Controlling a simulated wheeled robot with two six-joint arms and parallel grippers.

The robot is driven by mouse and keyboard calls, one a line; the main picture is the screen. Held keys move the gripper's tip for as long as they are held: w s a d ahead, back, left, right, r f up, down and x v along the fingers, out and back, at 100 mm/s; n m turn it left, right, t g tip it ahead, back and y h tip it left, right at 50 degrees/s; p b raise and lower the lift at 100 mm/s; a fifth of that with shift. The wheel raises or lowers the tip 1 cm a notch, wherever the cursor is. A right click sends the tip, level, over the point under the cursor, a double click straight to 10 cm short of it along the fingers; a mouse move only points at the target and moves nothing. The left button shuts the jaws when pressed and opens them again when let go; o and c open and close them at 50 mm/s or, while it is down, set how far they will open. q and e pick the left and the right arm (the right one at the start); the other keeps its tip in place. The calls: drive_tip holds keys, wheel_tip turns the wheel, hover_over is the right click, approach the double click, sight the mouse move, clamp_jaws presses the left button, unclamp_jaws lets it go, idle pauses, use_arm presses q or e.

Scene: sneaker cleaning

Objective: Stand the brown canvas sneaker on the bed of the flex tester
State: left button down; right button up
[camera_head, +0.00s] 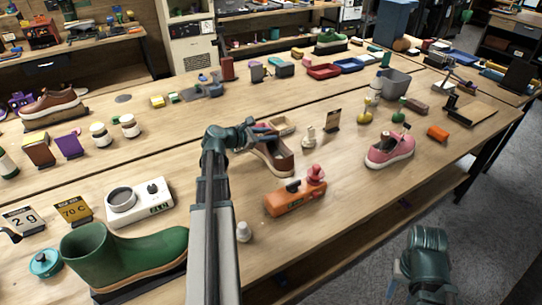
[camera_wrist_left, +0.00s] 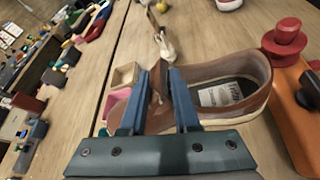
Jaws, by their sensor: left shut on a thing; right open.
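The brown sneaker (camera_head: 279,162) has a pale sole and an open top with a light label inside. It is near the middle of the table in the head view and fills the middle right of the left wrist view (camera_wrist_left: 236,72). My left gripper (camera_head: 264,132) is shut on its upper, with the blue fingers (camera_wrist_left: 162,88) on either side of the material. I cannot tell whether the sole touches the table. My right gripper (camera_head: 396,278) is open at the bottom right, away from the sneaker; its fingers are mostly hidden. I cannot tell for certain which device is the flex tester.
An orange device (camera_head: 292,201) with a red knob stands just in front of the sneaker. A pink sneaker (camera_head: 390,149) is to the right, a green boot (camera_head: 120,252) at the front left. A dark plate device (camera_head: 468,113) is at the right. Bare table lies between the sneakers.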

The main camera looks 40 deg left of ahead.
sight(264, 148)
use_arm(q)
drive_tip(key=shift+f+b, duration=2.5)
drive_tip(key=shift+f, duration=0.6)
drive_tip(key=shift+r, duration=0.1)
use_arm(e)
wheel_tip(264, 148, down, 6)
use_arm(q)
drive_tip(key=c, duration=0.6)
unclamp_jaws()
drive_tip(key=shift+c, duration=0.2)
drive_tip(key=shift+s+r, duration=0.1)
drive_tip(key=p+v, duration=0.4)
drive_tip(key=v, duration=0.7)
drive_tip(key=shift+p, duration=0.35)
drive_tip(key=shift+o, duration=0.3)
drive_tip(key=shift+s+a+r, duration=0.15)
drive_tip(key=shift+s, duration=0.25)
use_arm(e)
wheel_tip(264, 148, up, 4)
drive_tip(key=shift+r, duration=0.25)
